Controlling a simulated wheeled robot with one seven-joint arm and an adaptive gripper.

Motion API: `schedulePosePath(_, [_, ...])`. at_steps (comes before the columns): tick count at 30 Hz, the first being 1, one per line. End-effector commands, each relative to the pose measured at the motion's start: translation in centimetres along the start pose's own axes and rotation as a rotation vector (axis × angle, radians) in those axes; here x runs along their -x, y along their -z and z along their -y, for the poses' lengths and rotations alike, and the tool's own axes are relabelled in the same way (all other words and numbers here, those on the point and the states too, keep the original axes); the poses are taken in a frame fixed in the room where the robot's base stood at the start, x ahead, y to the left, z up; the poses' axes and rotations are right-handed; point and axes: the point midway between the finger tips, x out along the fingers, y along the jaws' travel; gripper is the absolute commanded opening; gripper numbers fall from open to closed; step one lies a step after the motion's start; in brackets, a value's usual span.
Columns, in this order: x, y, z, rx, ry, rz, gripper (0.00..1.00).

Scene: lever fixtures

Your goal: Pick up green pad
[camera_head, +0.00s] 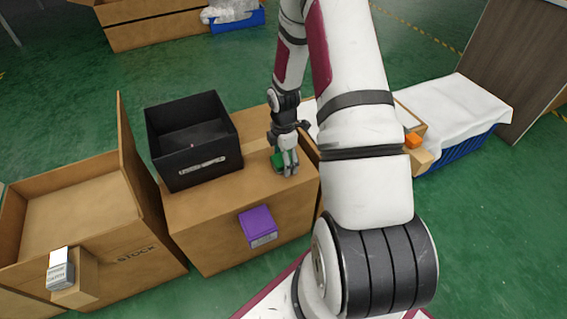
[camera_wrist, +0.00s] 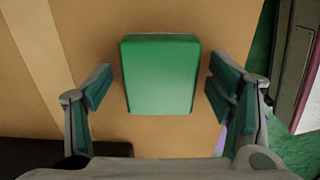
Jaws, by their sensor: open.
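The green pad (camera_wrist: 160,75) lies on top of a closed cardboard box (camera_wrist: 160,137). In the wrist view my gripper (camera_wrist: 158,87) is open, with one finger on each side of the pad and a gap on both sides. In the head view my gripper (camera_head: 287,170) is low over the right part of the box top (camera_head: 230,205). Only a small piece of the green pad (camera_head: 278,161) shows there, partly hidden by my fingers. The head view does not show whether the fingertips touch the box.
A black open bin (camera_head: 190,140) stands on the same box, left of my gripper. A purple block (camera_head: 258,226) is on the box's front face. An open carton (camera_head: 80,210) stands at left. A blue crate with white cloth (camera_head: 460,105) and an orange block (camera_head: 413,141) are at right.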

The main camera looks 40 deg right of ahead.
Motion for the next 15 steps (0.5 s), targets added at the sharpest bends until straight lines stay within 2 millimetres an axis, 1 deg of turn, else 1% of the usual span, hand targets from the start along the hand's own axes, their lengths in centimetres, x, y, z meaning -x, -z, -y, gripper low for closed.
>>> schedulePosePath(1, [0.06,0.0,-0.01,0.0,0.0,0.0,0.75])
schedulePosePath(2, [0.06,0.0,-0.01,0.0,0.0,0.0,0.73])
schedulePosePath(3, [0.07,0.01,-0.01,0.0,0.0,0.0,0.64])
schedulePosePath(5, [0.07,0.01,-0.01,0.0,0.0,0.0,0.5])
schedulePosePath(6, [0.07,0.01,0.0,0.0,0.0,0.0,0.41])
schedulePosePath(8, [0.07,0.01,0.0,0.0,0.0,0.0,0.27])
schedulePosePath(9, [0.07,0.02,0.0,0.001,0.0,0.0,0.23])
schedulePosePath(15, [0.06,0.02,0.0,0.001,0.0,0.0,0.23])
